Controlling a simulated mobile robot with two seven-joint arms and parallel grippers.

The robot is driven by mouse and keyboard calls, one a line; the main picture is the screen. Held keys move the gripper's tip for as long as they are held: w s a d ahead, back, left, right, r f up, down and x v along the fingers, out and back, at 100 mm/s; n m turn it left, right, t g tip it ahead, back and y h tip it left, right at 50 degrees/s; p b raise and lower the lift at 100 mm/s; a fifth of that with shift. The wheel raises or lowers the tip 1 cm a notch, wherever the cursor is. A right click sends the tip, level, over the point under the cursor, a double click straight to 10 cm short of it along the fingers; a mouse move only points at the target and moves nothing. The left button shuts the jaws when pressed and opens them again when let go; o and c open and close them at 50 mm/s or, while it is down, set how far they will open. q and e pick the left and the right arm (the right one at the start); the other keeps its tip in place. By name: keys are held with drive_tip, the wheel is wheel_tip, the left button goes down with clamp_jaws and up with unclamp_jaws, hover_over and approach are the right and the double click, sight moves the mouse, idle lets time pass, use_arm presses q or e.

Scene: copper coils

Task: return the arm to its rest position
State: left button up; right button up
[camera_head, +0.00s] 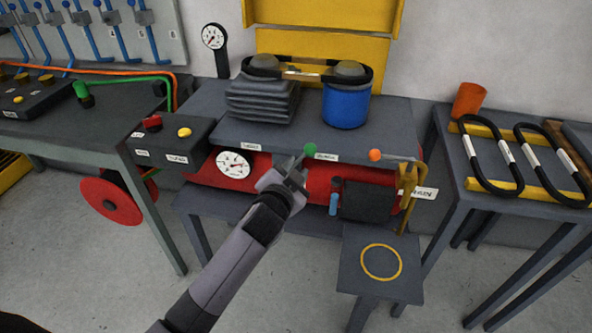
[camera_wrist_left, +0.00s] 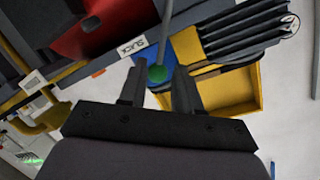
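My left arm reaches in from the lower left in the head view. Its gripper (camera_head: 290,176) is in front of the red cylinder of the machine (camera_head: 360,182), just below a lever with a green knob (camera_head: 310,150). In the left wrist view the two dark fingers of the left gripper (camera_wrist_left: 158,88) stand apart. The green knob (camera_wrist_left: 157,73) shows in the gap between them, on a grey rod. I cannot tell whether the fingers touch it. My right gripper is in neither view.
A lever with an orange knob (camera_head: 376,155) sits to the right. A control box (camera_head: 170,143) is on the left. A stool-like stand with a yellow ring (camera_head: 381,262) is at the front right. The right table (camera_head: 455,165) holds black coils (camera_head: 486,160). Floor at the lower middle is open.

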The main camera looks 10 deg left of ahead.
use_arm(q)
drive_tip(key=shift+f, duration=0.1)
idle(0.3)
drive_tip(key=s+a+f+n+g, duration=0.1)
drive_tip(key=s+f, duration=0.4)
drive_tip(key=s, duration=0.5)
drive_tip(key=s+a+f+n+g, duration=0.2)
drive_tip(key=s+a+f, duration=0.4)
drive_tip(key=s, duration=0.4)
drive_tip(key=s+a+f+n+g, duration=0.1)
drive_tip(key=s+a+f+n, duration=0.2)
drive_tip(key=s+f, duration=0.3)
drive_tip(key=s, duration=0.4)
drive_tip(key=shift+a+g, duration=0.15)
drive_tip(key=shift+g, duration=0.25)
